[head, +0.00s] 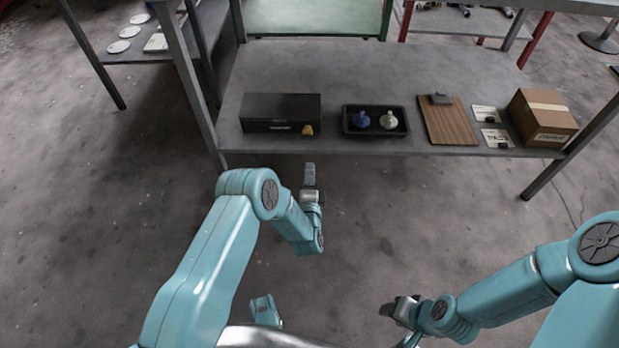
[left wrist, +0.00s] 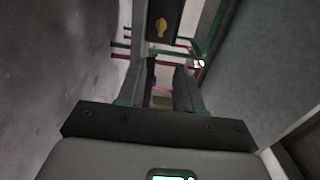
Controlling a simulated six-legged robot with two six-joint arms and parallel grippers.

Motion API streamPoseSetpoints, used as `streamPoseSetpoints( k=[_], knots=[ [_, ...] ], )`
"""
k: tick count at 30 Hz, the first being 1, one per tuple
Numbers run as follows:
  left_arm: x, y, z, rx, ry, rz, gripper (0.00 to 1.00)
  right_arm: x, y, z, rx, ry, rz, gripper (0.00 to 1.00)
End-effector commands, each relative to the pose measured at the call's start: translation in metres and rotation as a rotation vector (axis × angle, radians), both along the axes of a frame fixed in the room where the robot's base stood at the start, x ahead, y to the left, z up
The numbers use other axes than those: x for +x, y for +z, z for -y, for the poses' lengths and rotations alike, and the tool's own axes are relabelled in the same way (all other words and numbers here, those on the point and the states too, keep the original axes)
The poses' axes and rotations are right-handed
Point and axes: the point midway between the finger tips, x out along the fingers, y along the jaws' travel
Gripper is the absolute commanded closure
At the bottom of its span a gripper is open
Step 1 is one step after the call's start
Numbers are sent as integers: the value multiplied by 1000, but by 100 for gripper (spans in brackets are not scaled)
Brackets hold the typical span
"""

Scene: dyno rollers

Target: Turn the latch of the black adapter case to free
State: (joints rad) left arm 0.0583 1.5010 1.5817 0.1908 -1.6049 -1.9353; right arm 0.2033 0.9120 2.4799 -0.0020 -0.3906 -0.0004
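The black adapter case (head: 281,108) lies shut at the left of the grey bench shelf. Its yellow latch (head: 308,130) is on the front face near the right end. In the left wrist view the latch (left wrist: 161,27) shows on the dark case (left wrist: 160,10) at the top, ahead of my fingers. My left gripper (head: 310,172) is in front of the shelf edge, below the latch in the picture and apart from it. Its fingers (left wrist: 167,85) stand apart with nothing between them. My right gripper (head: 392,308) is low at the right, far from the case; its finger gap is unclear.
A black tray (head: 375,132) with a blue and a cream piece stands right of the case. A clipboard (head: 448,122), small cards (head: 494,138) and a cardboard box (head: 543,117) lie farther right. Bench legs flank the shelf. The floor in front is clear.

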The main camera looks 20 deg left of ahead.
Motion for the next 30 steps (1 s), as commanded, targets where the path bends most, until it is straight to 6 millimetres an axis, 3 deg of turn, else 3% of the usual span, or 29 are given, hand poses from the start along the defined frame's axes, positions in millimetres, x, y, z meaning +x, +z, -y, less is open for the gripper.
streamPoseSetpoints(
  k=[24,26,30],
  knots=[
    [6,0,-5,0,5,0,65,1,-1,0,-1,0,4,57],
    [9,7,-12,1,16,12,65,1,-1,0,-1,0,4,57],
    [18,45,-45,6,59,48,65,1,-1,0,-1,0,4,57]
  ],
)
